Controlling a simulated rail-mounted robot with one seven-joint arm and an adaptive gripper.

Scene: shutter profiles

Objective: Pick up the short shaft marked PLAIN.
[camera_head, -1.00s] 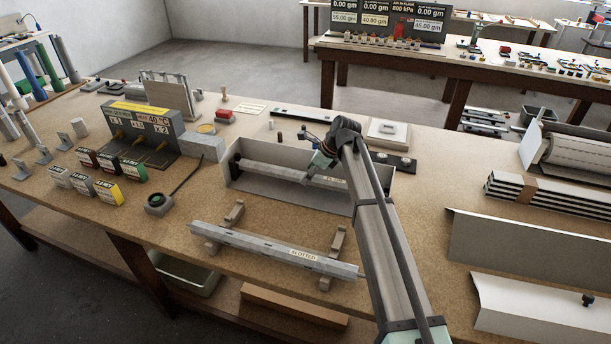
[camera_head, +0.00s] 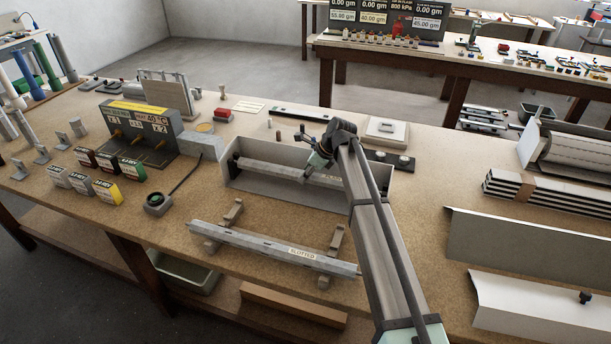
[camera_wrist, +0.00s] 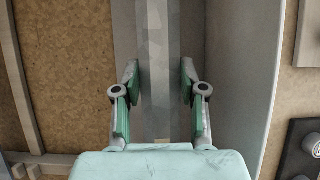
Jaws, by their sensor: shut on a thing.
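A grey faceted short shaft (camera_head: 268,168) lies lengthwise in the open white tray (camera_head: 292,197) at the middle of the bench. My gripper (camera_head: 311,175) reaches down over the shaft's right part, and my arm covers that end. I cannot read a PLAIN mark on the shaft now.
A longer shaft marked SLOTTED (camera_head: 265,244) lies on two supports in front of the tray. A sign stand (camera_head: 150,125) and small labelled boxes stand left. A lidded white box (camera_head: 387,131) stands behind. Curved metal sheets (camera_head: 530,250) lie right.

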